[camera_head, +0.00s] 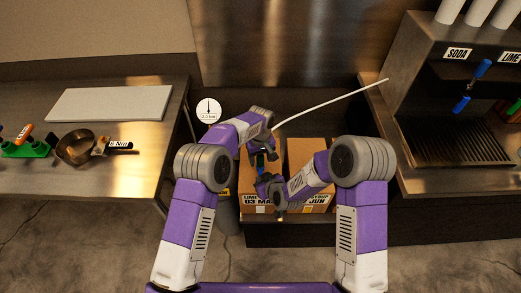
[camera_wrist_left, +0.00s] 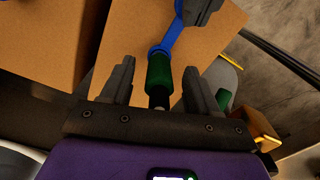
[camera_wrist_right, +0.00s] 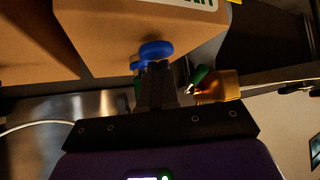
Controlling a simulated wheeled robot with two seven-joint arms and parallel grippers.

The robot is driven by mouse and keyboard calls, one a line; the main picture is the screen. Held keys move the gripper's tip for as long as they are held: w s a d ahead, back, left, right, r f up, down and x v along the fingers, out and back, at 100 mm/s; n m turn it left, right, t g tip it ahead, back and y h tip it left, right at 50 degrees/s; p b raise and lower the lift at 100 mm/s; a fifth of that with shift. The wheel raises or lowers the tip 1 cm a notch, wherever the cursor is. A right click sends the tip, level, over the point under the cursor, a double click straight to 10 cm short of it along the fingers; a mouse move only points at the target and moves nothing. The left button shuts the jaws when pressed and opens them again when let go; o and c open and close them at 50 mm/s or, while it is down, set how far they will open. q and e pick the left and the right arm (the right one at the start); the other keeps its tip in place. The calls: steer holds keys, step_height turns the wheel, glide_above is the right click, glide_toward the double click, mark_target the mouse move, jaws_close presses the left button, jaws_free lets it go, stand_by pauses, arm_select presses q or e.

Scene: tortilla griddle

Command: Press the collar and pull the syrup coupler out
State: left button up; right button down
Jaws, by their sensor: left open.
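The coupler shows in the left wrist view as a green sleeve (camera_wrist_left: 159,72) with a dark tip toward my left gripper. A blue collar piece (camera_wrist_left: 160,49) sits at its far end and runs up to my right gripper (camera_wrist_left: 198,12). My left gripper (camera_wrist_left: 158,78) is open, with one finger on each side of the green sleeve and gaps visible. In the right wrist view my right gripper (camera_wrist_right: 157,68) has its fingers close together on the blue piece (camera_wrist_right: 155,50), whose round end shows beyond them. In the head view both grippers meet at the boxes; the coupler is mostly hidden.
Cardboard syrup boxes (camera_head: 308,152) stand under the arms, between the left counter (camera_head: 150,115) and the drink dispenser (camera_head: 440,90). A white tube (camera_head: 330,107) runs above them. A gauge (camera_head: 209,110) is at the back. A brass-coloured block (camera_wrist_left: 257,124) is close to the left gripper.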

arm_select(q)
steer(key=shift+f, duration=0.8)
steer(key=shift+c, duration=0.2)
steer(key=c, duration=1)
steer(key=shift+r, duration=0.35)
steer(key=shift+r, duration=1.65)
